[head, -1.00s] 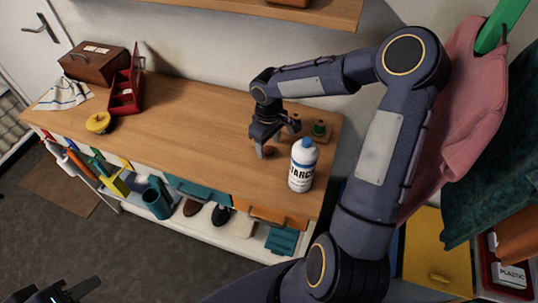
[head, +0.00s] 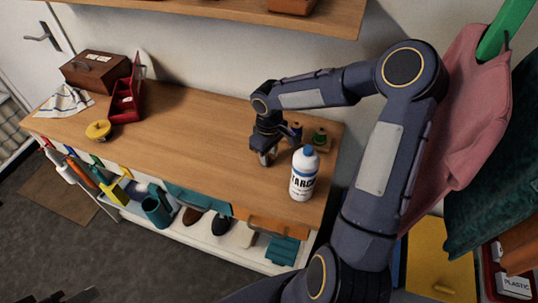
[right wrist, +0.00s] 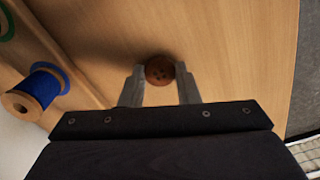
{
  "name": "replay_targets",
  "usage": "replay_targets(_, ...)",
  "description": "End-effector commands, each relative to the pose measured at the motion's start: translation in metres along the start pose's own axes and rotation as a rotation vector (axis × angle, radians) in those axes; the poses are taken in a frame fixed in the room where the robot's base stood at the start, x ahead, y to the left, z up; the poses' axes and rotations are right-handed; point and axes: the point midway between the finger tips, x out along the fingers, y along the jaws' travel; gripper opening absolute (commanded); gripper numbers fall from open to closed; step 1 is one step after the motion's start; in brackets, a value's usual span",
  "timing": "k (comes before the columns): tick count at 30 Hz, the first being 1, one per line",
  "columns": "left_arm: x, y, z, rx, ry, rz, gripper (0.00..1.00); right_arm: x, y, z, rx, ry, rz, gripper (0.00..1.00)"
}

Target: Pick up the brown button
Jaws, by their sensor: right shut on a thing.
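The brown button (right wrist: 159,70) is round with small holes and shows between the fingertips of my right gripper (right wrist: 160,84) in the right wrist view. The fingers are shut on its sides. In the head view my right gripper (head: 265,158) points down at the wooden counter, just left of the starch bottle; the button is mostly hidden by the fingers there. I cannot tell whether the button is clear of the wood. Only a dark edge of my left gripper (head: 72,296) shows at the bottom left of the head view.
A white starch bottle (head: 304,174) stands close to the right gripper. A blue thread spool (right wrist: 36,90) and a green one (head: 320,137) are behind it. A yellow pincushion-like object (head: 98,130) and red box (head: 125,98) are far left. The counter's middle is clear.

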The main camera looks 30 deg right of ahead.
Motion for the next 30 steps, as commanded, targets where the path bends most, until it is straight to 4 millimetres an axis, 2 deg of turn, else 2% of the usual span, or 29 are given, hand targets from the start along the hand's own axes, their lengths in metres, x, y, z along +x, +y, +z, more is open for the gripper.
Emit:
replay_targets(8,-0.024,0.011,-0.012,0.000,0.000,0.000,0.38,-0.039,-0.003,-0.001,-0.002,0.003,0.001,0.08)
replay_targets(11,-0.029,0.013,-0.014,0.000,0.000,0.000,0.38,-0.056,-0.019,-0.005,-0.005,0.004,0.003,0.08)
replay_targets(16,-0.044,0.020,-0.022,0.000,0.000,0.000,0.38,-0.096,-0.051,-0.010,-0.006,0.004,0.002,0.08)
replay_targets(21,-0.038,0.018,-0.019,0.000,0.000,0.000,0.38,-0.108,-0.093,-0.018,-0.008,0.003,0.001,0.08)
replay_targets(24,-0.039,0.018,-0.020,0.000,0.000,0.000,0.38,-0.117,-0.112,-0.021,-0.005,0.002,0.000,0.08)
replay_targets(30,-0.040,0.018,-0.020,0.000,0.000,0.000,0.38,-0.126,-0.133,-0.024,-0.001,0.001,0.000,0.08)
